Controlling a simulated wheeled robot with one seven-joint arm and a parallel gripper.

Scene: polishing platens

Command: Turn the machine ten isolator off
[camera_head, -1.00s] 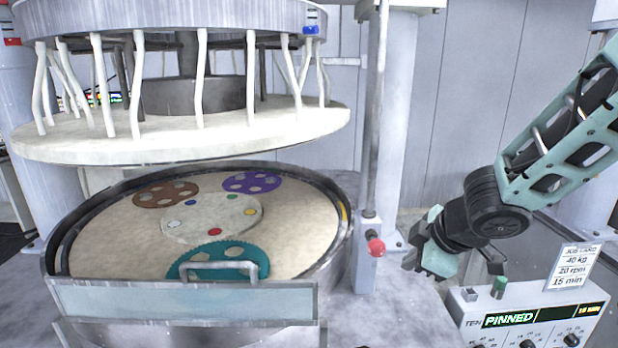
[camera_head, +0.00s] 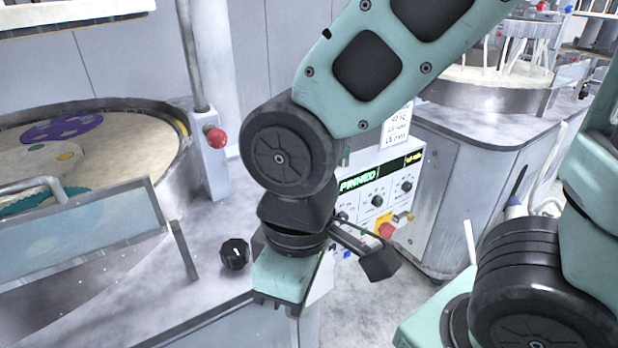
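A black round knob (camera_head: 234,254) with a pale mark is at the worktop's edge, left of my gripper. My gripper (camera_head: 328,285) points down in front of the box, with its fingers spread apart and nothing seen between them.
The polishing platen (camera_head: 100,125) and its clear guard (camera_head: 85,240) are at left. A red knob (camera_head: 216,138) is on a grey post. A job card (camera_head: 396,128) stands above the box. Another machine (camera_head: 490,120) is at back right. Floor shows between the machines.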

